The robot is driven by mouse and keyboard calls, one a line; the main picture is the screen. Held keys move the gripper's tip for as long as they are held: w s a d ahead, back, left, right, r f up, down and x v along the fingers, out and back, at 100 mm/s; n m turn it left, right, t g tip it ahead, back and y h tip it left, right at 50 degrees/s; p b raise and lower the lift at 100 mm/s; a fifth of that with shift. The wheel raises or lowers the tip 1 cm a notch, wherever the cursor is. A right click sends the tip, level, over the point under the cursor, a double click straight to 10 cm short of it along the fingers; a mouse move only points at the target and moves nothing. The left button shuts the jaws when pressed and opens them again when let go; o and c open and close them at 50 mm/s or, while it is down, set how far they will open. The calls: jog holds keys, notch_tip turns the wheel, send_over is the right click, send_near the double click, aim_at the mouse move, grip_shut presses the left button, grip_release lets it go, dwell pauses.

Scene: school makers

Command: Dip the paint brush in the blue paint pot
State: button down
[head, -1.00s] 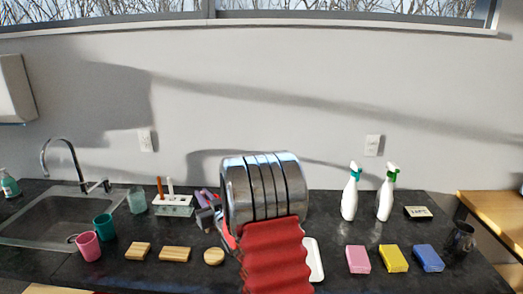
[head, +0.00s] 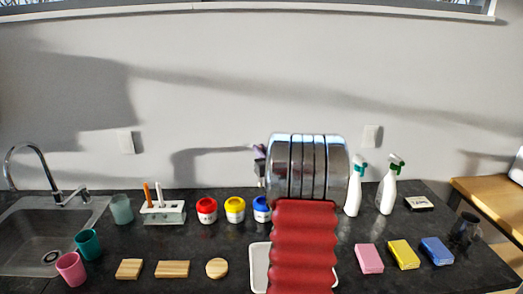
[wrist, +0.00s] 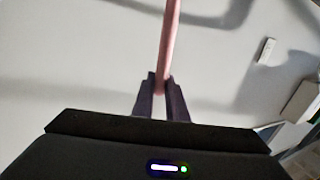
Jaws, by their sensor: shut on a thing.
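My gripper (wrist: 162,98) is shut on a thin pinkish stick, the paint brush (wrist: 169,45), in the wrist view. The brush runs up out of the frame, so its far end is not seen there. In the head view my gripper (head: 259,158) shows as a small dark purple shape at the left of my arm, above the blue paint pot. The brush cannot be made out in that view. The blue paint pot (head: 262,214) has a white label and stands on the counter, partly hidden at its right by my arm.
Yellow (head: 235,210) and red (head: 207,211) paint pots stand left of the blue one. A brush holder (head: 163,214) with two sticks is further left. A white tray (head: 259,270) lies in front, partly behind my arm. Spray bottles (head: 387,190) and sponges (head: 400,254) are at right.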

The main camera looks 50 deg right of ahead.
jog(key=shift+s+d, duration=0.3)
jog(key=shift+s, duration=0.05)
jog(key=shift+s+f, duration=0.1)
jog(key=shift+f, duration=0.05)
notch_tip(320, 180, down, 12)
dwell(2.1)
dwell(1.1)
